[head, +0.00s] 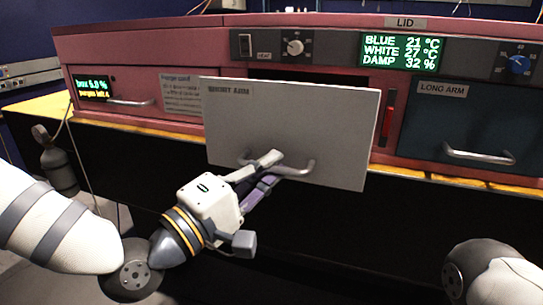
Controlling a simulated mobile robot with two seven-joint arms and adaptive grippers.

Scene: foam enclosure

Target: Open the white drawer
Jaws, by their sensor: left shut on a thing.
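The white drawer (300,115) has a flat pale front that stands out from the pink cabinet, with a dark gap showing above its top edge. Its label at the upper left reads roughly "SHORT ARM". A grey metal bar handle (307,167) runs across the lower part of the front. My left gripper (270,167) reaches up from the lower left and is shut on the left part of this handle. The fingers hide that part of the handle. My right arm shows at the lower right, but its gripper is out of view.
A dark blue drawer (470,125) labelled "LONG ARM" is at the right, with its own handle (479,155). A red upright lever (387,118) is beside the white front. A pink drawer front (135,92) is at the left. A grey bottle (58,165) hangs at the left.

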